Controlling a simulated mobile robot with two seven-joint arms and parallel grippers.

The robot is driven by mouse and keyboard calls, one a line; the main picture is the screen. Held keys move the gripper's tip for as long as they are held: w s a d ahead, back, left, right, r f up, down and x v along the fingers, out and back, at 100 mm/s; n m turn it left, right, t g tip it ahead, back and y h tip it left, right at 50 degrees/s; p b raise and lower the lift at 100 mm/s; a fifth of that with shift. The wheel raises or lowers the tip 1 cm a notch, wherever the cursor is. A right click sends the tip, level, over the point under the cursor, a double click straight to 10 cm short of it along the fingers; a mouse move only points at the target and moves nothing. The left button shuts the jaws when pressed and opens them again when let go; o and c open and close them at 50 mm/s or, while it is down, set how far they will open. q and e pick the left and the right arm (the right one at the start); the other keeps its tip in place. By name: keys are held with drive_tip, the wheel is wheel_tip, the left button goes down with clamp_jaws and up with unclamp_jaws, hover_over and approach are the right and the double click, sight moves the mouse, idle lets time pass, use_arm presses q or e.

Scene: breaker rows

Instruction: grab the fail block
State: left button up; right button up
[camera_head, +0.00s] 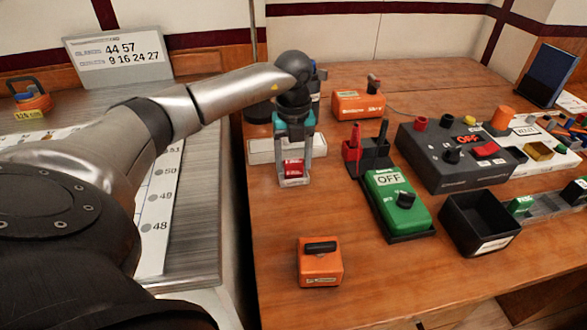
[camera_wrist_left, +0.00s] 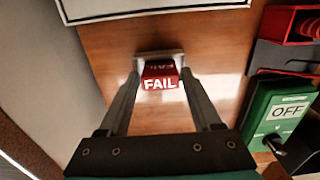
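The fail block (camera_head: 293,168) is a small red block at the left part of the wooden table. In the left wrist view the fail block (camera_wrist_left: 161,82) shows white FAIL lettering and sits on a grey metal piece. My left gripper (camera_head: 294,172) points down over it, with one finger on each side. In the left wrist view my left gripper (camera_wrist_left: 161,76) looks open, with narrow gaps between its fingers and the block. Whether either finger touches the block is hard to see. My right gripper is not in view.
A white labelled strip (camera_head: 260,151) lies behind the gripper. A red-and-black holder (camera_head: 368,155) and a green OFF switch box (camera_head: 398,203) stand to the right. An orange block (camera_head: 320,262) is nearer the front. A black bin (camera_head: 480,222) is farther right.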

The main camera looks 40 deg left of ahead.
use_arm(q)
clamp_jaws()
idle(0.3)
drive_tip(key=shift+r, duration=0.15)
